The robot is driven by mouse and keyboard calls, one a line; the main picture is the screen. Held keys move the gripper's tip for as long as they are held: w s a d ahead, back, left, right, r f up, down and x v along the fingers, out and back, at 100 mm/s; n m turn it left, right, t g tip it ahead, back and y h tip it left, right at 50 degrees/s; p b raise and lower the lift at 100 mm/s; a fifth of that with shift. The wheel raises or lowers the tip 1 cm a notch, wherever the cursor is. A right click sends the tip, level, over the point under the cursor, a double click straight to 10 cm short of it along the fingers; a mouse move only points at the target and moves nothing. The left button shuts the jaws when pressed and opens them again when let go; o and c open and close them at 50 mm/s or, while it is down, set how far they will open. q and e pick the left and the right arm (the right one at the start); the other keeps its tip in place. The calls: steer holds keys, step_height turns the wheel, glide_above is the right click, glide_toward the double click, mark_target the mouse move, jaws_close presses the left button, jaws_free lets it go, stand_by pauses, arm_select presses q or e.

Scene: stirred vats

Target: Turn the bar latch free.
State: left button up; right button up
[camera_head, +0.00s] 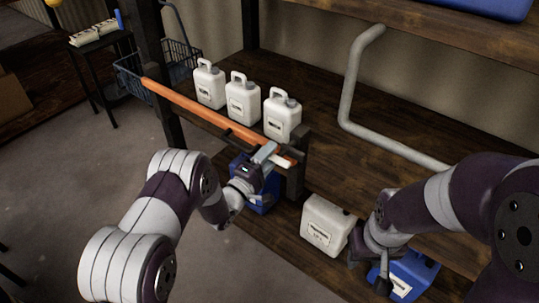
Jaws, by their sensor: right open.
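A long orange bar (200,108) runs across the front of the upper shelf, in front of white jugs. Its right end meets a dark post (296,172), where a pale, light-tipped piece, perhaps the bar latch (285,161), shows. My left gripper (266,153) is at this right end, against or just in front of the bar. Its fingers are small and partly merge with the bar end, so I cannot tell whether they grip anything. My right gripper (368,272) is low on the right, open, beside a white jug and a blue container.
Several white jugs (243,99) stand behind the bar. Another white jug (327,225) and blue containers (413,273) sit lower down. A bent grey pipe (349,88) crosses the wooden shelf. A wire basket (160,65) and small dark table (98,42) stand at upper left. Floor at left is clear.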

arm_select(q)
steer(key=b+v, duration=0.2)
steer(key=v, duration=1)
steer(key=shift+s+a, duration=0.2)
steer(key=shift+s, duration=0.05)
